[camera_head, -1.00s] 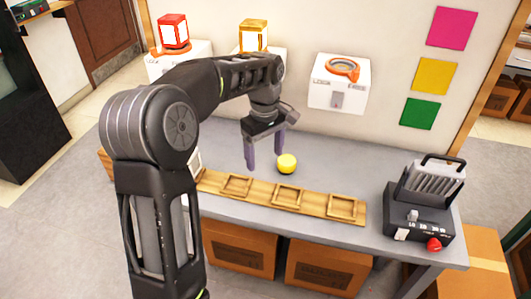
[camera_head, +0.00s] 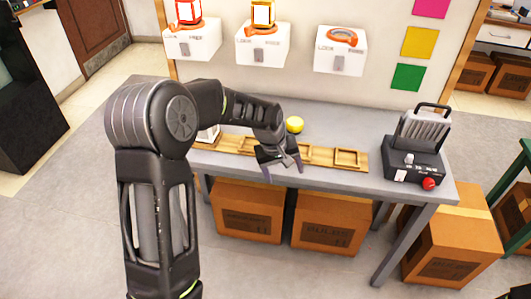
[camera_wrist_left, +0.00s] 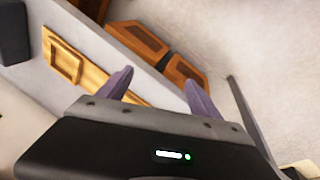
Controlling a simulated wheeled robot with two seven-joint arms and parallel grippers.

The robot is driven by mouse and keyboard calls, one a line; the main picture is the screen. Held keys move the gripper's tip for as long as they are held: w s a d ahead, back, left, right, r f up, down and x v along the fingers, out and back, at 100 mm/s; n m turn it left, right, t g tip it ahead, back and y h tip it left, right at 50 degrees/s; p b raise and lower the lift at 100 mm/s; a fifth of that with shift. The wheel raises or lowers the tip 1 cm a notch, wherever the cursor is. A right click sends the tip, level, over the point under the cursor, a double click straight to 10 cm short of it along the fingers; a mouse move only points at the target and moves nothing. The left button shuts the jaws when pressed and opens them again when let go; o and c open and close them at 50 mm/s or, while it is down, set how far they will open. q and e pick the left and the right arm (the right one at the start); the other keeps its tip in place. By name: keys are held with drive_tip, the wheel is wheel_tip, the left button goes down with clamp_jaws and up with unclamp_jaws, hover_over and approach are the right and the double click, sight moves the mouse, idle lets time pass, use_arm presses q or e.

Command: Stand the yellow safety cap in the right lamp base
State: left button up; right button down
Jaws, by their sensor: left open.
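A round yellow thing, which looks like the safety cap (camera_head: 295,125), sits on the grey table behind the wooden rail. The right lamp base (camera_head: 340,57) is a white box on the wall with an orange ring on top and nothing standing in it. My left gripper (camera_head: 283,173) is open and empty over the front of the table, nearer to me than the cap and apart from it. Its two fingers show spread in the left wrist view (camera_wrist_left: 157,80), with nothing between them. The cap is not seen there. My right gripper is not in view.
A wooden rail (camera_head: 318,154) with square frames runs along the table front. The left base (camera_head: 192,42) holds a red lantern, the middle base (camera_head: 262,47) a gold one. A dark device (camera_head: 415,160) with a red knob stands at the table's right end. Cardboard boxes (camera_head: 325,222) stand below.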

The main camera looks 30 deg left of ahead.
use_arm(q)
drive_tip(key=s+d+f+m+h, duration=0.1)
drive_tip(key=s+d+f+m, duration=0.1)
drive_tip(key=s+d+f, duration=0.35)
drive_tip(key=s+d+f+m+h, duration=0.1)
drive_tip(key=s+d+f+m, duration=0.2)
drive_tip(key=d+f, duration=0.55)
drive_tip(key=s+d+f+g, duration=0.1)
drive_tip(key=s+d+f, duration=0.1)
drive_tip(key=s, duration=0.4)
drive_tip(key=s+d+f+m, duration=0.1)
drive_tip(key=s+d+f, duration=0.2)
drive_tip(key=s, duration=0.4)
drive_tip(key=s+d+f+g+h, duration=0.1)
drive_tip(key=s+d+f, duration=0.1)
drive_tip(key=s+f, duration=0.2)
drive_tip(key=s, duration=0.3)
drive_tip(key=shift+d+f+m+g, duration=0.3)
drive_tip(key=shift+d+f, duration=0.05)
drive_tip(key=shift+d, duration=0.05)
drive_tip(key=shift+c, duration=0.2)
